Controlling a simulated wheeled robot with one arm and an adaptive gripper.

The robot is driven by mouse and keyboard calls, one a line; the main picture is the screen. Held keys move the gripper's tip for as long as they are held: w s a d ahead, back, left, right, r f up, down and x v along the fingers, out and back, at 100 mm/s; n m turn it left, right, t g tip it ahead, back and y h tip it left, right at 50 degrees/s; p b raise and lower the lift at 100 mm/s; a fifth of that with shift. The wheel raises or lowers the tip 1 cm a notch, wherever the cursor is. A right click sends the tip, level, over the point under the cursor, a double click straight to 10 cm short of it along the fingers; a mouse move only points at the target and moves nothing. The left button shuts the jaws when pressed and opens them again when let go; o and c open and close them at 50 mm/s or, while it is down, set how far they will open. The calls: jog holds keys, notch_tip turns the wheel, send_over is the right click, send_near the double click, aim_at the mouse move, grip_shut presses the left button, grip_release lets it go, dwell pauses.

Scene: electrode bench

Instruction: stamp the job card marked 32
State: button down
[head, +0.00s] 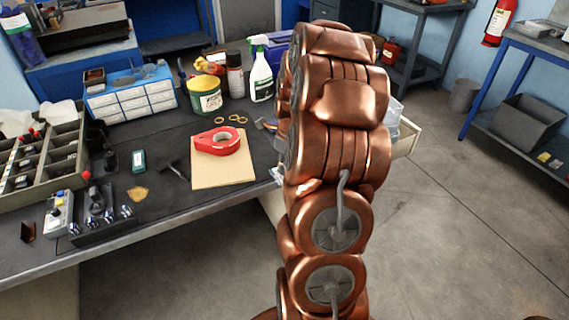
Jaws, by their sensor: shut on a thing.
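My gripper is not visible; my copper-coloured arm rises through the middle of the picture and hides the part of the bench behind it. No job card with a readable 32 shows. A small pale, bluish edge (277,175) shows at the left side of my arm near the bench's front edge; I cannot tell what it is. No stamp can be made out with certainty. A small dark green block (138,161) lies on the dark bench (185,205), left of the middle.
A red tape dispenser (217,141) sits on a tan board (222,175). A dark hammer-like tool (177,170) lies left of it. A divided tray (45,155), drawer box (132,97), green-yellow tin (204,96) and spray bottle (261,75) stand around.

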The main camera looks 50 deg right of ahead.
jog(key=shift+r+p, duration=0.7)
jog(key=shift+r, duration=2.75)
jog(key=shift+a, duration=0.1)
